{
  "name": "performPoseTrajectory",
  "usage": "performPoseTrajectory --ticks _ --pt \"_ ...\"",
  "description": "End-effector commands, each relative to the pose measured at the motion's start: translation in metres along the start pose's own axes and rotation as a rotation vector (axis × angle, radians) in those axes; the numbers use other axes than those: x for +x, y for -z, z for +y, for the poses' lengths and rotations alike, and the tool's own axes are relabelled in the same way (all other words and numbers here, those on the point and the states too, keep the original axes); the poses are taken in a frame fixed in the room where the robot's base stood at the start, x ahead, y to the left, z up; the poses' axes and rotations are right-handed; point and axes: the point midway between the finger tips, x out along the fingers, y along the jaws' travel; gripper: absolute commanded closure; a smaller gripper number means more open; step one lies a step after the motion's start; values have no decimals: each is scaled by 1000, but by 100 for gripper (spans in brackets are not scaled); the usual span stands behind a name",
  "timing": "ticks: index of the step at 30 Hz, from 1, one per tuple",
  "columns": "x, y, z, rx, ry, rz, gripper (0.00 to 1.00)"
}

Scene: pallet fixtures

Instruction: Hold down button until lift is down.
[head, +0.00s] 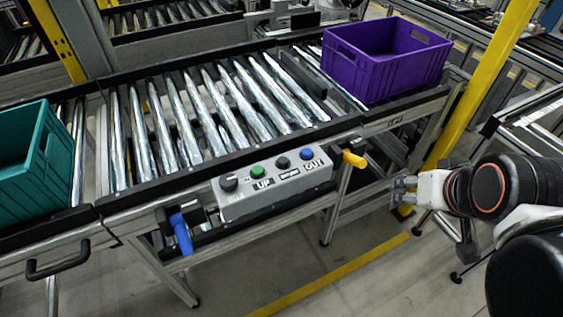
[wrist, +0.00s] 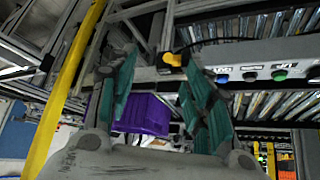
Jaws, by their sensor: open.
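A grey control box (head: 275,190) is mounted on the front of the roller conveyor. From left to right it has a black knob (head: 229,183), a green button (head: 257,169), a dark button (head: 282,162) and a blue button (head: 306,154). "UP" and "OUT" labels are readable; the other labels are too small. A purple crate (head: 385,62) sits on the lift section (head: 395,122) at the right. My gripper (head: 402,190) is open and empty, to the right of the box and apart from it. The wrist view shows its teal fingers (wrist: 160,72) spread, with the box (wrist: 250,80) beyond.
A yellow handle (head: 354,158) sticks out between my gripper and the box. A blue handle (head: 181,233) is left of the box. A teal crate (head: 35,150) stands at the left. A yellow post (head: 480,85) rises behind my arm. The floor in front is clear.

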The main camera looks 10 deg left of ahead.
Motion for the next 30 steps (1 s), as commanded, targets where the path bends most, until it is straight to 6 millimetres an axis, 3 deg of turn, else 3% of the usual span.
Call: performPoseTrajectory --ticks 12,18,30 --pt "0 0 0 0 0 0 56" --pt "0 0 0 0 0 0 100" --pt "0 0 0 0 0 0 100"
